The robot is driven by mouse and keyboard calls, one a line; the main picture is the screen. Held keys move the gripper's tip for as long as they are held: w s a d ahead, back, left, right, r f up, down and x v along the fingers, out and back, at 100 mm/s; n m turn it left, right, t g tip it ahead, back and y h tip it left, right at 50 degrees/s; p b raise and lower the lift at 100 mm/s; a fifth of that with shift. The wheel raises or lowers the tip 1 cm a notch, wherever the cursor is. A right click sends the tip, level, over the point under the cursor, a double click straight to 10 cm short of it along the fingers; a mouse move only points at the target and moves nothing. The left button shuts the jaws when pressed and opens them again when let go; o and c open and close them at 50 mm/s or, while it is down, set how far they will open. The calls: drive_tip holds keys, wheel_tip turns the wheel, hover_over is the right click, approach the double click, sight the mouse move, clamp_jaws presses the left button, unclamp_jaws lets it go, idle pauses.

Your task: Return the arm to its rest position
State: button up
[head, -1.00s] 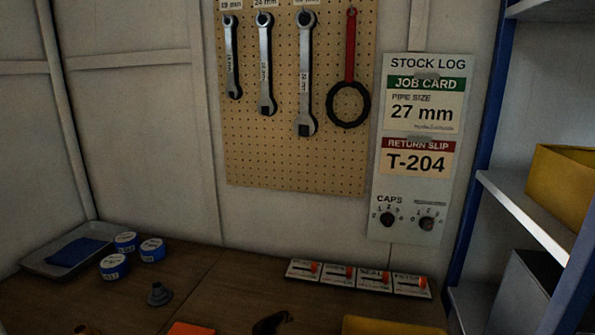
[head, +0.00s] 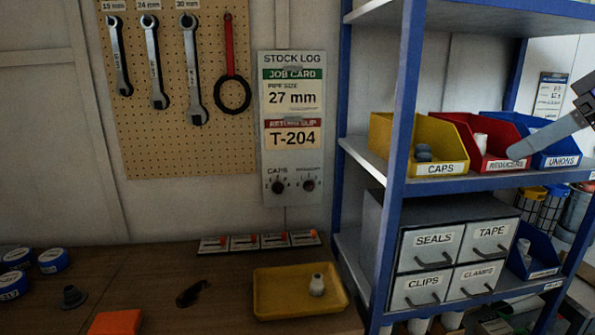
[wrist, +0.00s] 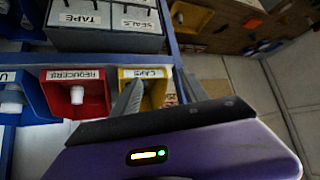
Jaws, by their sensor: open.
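My gripper (wrist: 157,84) shows in the wrist view with its two grey fingers apart and nothing visible between them. In the head view my arm comes in at the right edge. A pale finger of my gripper (head: 522,149) shows there in front of the red REDUCERS bin (head: 488,164) and the blue UNIONS bin (head: 560,160). I cannot tell from this view whether it touches a bin. The other finger is not clear in the head view.
A blue-framed shelf (head: 403,120) holds the bins, with a yellow CAPS bin (head: 398,135) at left and grey labelled drawers (head: 428,241) below. A yellow tray (head: 270,303) with a white fitting (head: 317,285) stands on the bench.

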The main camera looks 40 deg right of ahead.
drive_tip(key=w+d+r+m+t+h, duration=0.4)
drive_tip(key=w+d+r+t+h, duration=0.25)
drive_tip(key=w+r+t, duration=0.35)
drive_tip(key=w+a+f+m+g+h, duration=0.1)
drive_tip(key=a+f+m+h, duration=0.4)
drive_tip(key=f, duration=0.9)
drive_tip(key=w+a+f+m+h, duration=0.1)
drive_tip(key=a+f+m+h, duration=0.15)
drive_tip(key=a+f, duration=0.75)
drive_tip(key=s+a+f+n+y, duration=0.3)
drive_tip(key=a+f, duration=0.5)
drive_tip(key=f, duration=0.1)
drive_tip(key=s+a+f+n+y, duration=0.2)
drive_tip(key=s+a+f+y, duration=0.15)
drive_tip(key=a+f, duration=0.5)
drive_tip(key=s+a+f+n+g+y, duration=0.3)
drive_tip(key=s+a+f+n+y, duration=0.4)
drive_tip(key=s+a, duration=0.6)
wheel_tip(320, 180, down, 2)
drive_tip(key=shift+s+a+y, duration=0.15)
drive_tip(key=shift+s+y, duration=0.3)
drive_tip(key=shift+y, duration=0.2)
